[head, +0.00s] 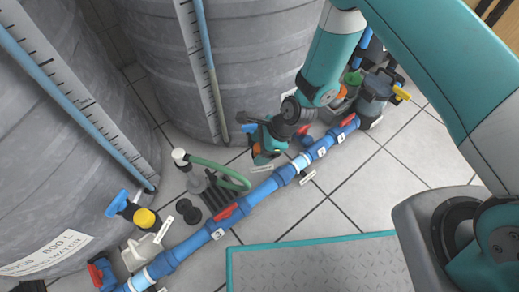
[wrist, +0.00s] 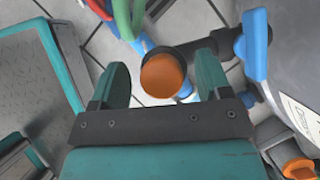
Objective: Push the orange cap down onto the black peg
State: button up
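The orange cap (wrist: 164,76) shows in the wrist view as a round disc between and beyond the two teal fingers of my gripper (wrist: 161,72). Visible gaps separate it from both fingers. A dark round part (wrist: 189,62) shows along its upper and right edge; I cannot tell whether this is the black peg or how far the cap sits on it. In the head view my gripper (head: 262,150) points down beside the blue pipe, with a small orange patch near its tips. My gripper is open, with nothing clearly held.
The blue pipe (head: 262,190) with red handles runs diagonally across the tiled floor. Large grey tanks (head: 150,70) stand behind it. A green hose (head: 215,167) curves left of my gripper. A blue handle (wrist: 256,45) stands close right of the fingers. Bare tiles lie in front of the pipe.

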jog(key=c, duration=0.9)
jog(key=shift+r, duration=0.1)
notch_tip(320, 180, up, 20)
jog(key=p, duration=0.8)
jog(key=shift+p, duration=0.4)
jog(key=w+d+r+n+g+h, duration=0.1)
jog(key=d+r+n+g+h, duration=0.1)
jog(key=d+n, duration=0.4)
jog(key=w+d+r+n+g+h, duration=0.1)
jog(key=d+r+n+g+h, duration=0.1)
jog(key=d+n, duration=0.4)
jog(key=w+d+r+n+g+h, duration=0.2)
jog(key=d+n, duration=0.4)
jog(key=d, duration=0.8)
jog(key=shift+d+r, duration=0.1)
jog(key=shift+r, duration=0.45)
jog(key=shift+s, duration=0.1)
